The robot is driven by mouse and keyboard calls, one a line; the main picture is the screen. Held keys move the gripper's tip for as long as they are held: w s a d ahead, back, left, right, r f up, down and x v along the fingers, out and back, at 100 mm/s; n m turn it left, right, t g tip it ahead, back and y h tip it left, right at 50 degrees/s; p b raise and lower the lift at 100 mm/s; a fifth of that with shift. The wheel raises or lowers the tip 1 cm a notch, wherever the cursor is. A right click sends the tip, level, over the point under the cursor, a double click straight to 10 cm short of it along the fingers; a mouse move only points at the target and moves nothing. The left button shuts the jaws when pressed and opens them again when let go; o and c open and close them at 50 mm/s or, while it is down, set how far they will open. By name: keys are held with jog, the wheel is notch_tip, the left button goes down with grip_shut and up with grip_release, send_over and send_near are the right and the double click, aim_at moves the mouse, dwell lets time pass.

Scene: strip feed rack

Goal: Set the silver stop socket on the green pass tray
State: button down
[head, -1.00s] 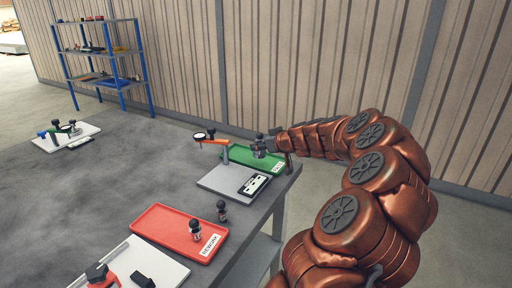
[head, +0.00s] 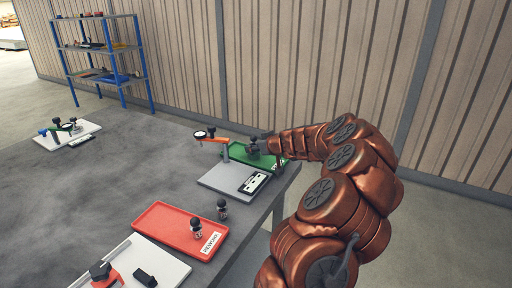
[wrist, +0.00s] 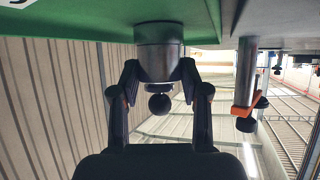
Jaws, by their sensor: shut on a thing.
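The silver stop socket (wrist: 158,55) is a short metal cylinder with a dark band and a round black knob. In the wrist view, which looks upside down, it stands between my gripper's two dark fingers (wrist: 156,88). The green pass tray (wrist: 90,22) fills the top of that view, and the socket's base end meets it; I cannot tell whether it bears its weight. In the head view my gripper (head: 263,144) is over the green tray (head: 238,153) with the small socket (head: 253,149) in it. My arm hides the tray's right part.
A grey plate (head: 217,178) with an orange-armed dial gauge (head: 208,135) is beside the tray. A white plate (head: 170,268) is in front. The table's middle is clear.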

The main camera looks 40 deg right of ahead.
jog(key=c, duration=0.6)
grip_release()
jog(key=shift+o, duration=0.2)
jog(key=shift+s+r, duration=0.1)
jog(key=shift+s, duration=0.05)
jog(key=b+v, duration=0.2)
jog(key=v, duration=0.9)
jog(key=shift+s+r, duration=0.15)
jog(key=shift+s, duration=0.15)
jog(key=shift+a, duration=0.1)
